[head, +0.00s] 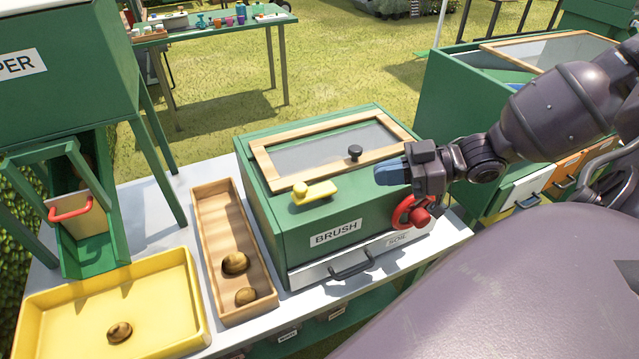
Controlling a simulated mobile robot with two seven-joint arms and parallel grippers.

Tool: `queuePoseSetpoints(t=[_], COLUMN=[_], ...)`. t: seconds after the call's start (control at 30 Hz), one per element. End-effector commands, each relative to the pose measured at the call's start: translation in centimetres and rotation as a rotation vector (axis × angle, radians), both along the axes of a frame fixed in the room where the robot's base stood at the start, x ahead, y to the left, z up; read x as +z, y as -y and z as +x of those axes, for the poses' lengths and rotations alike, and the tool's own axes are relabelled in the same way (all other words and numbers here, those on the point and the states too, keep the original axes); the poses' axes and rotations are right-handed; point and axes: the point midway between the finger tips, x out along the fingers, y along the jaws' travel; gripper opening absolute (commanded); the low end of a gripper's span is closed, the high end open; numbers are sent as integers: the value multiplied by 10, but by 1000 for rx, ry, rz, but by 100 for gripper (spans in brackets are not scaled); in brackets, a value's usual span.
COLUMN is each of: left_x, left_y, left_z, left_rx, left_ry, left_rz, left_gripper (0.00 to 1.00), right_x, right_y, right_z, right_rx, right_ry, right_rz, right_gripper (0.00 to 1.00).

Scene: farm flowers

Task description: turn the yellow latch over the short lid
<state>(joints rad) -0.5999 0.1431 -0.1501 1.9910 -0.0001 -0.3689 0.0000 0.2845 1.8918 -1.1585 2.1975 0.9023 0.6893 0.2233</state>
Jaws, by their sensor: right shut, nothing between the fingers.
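The yellow latch (315,193) lies on the green top of the box labelled BRUSH (345,213), at the front edge of the lid. The lid (330,151) is a wooden frame with a grey mesh panel and a dark knob (354,152); it looks closed. The latch's round knob is at its left end, and its right end is close to the lid's front rail. My right gripper (389,173) is shut and empty, with bluish fingers pointing left, above the box's right part and right of the latch. My left gripper is not in view.
A red valve wheel (411,212) is on the box's front, just below my right gripper. A long wooden tray (202,219) and a yellow tray (60,302) holding brown bulbs stand left of the box. A green bin (462,90) stands at the right.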

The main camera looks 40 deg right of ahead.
Motion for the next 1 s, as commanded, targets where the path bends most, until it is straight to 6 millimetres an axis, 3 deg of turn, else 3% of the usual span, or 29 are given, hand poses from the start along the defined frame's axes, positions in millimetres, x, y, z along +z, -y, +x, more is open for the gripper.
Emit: queuePoseSetpoints(t=[0.6, 1.0], left_x=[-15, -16], left_y=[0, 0], left_z=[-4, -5], left_rx=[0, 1], left_ry=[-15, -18], left_rz=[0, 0], left_gripper=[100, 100], right_x=[-26, -31], right_y=[-77, -91], right_z=[65, 78], right_rx=[2, 0], right_ry=[1, 1], right_rz=[3, -1], right_gripper=[0, 0])
